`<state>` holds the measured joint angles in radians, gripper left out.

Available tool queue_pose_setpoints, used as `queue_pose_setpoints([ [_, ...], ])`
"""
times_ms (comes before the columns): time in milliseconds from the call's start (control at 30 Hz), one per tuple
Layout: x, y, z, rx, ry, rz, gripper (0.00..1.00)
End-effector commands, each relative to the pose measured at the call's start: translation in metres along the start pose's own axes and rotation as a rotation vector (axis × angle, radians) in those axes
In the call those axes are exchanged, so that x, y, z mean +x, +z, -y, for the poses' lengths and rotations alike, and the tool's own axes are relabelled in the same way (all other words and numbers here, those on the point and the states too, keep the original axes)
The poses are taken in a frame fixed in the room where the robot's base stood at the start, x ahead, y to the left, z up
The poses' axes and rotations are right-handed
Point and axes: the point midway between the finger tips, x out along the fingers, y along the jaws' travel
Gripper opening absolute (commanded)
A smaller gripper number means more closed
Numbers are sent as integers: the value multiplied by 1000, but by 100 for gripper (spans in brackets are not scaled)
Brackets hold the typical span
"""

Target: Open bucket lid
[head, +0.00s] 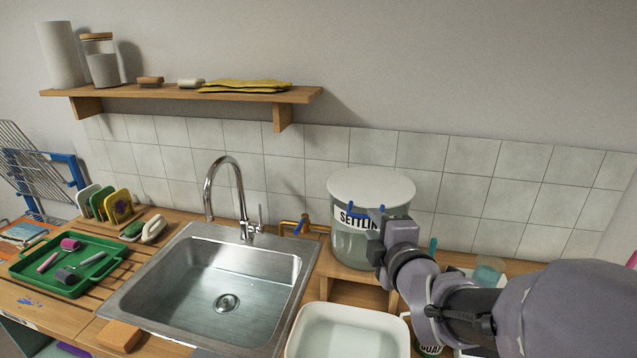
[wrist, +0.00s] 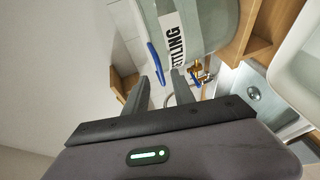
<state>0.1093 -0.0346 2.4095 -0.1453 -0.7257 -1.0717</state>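The bucket (head: 362,243) is a clear round tub with a black-on-white label, partly readable as "SETTLIN". Its pale flat lid (head: 371,186) lies on top and looks closed. A blue handle (head: 354,210) shows at the front just under the lid. My gripper (head: 380,222) is at the front right of the bucket and hides part of the label. In the wrist view, my gripper's (wrist: 160,78) two dark fingers are apart, with the lower end of the blue handle (wrist: 155,62) close to the gap between their tips. I cannot tell whether they touch it.
The bucket stands on a wooden stand (head: 352,291) with a brass tap (head: 303,226) at its left. A steel sink (head: 220,285) is further left. A white basin (head: 347,331) stands below, in front. A wall shelf (head: 190,94) hangs above left. The space directly above the lid is clear.

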Motion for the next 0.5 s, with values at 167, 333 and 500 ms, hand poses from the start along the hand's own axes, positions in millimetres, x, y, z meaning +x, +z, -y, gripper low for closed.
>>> queue_pose_setpoints([
  [167,38,0,3,2,-2,0,31],
  [333,53,0,1,1,0,1,31],
  [500,55,0,1,1,0,1,31],
])
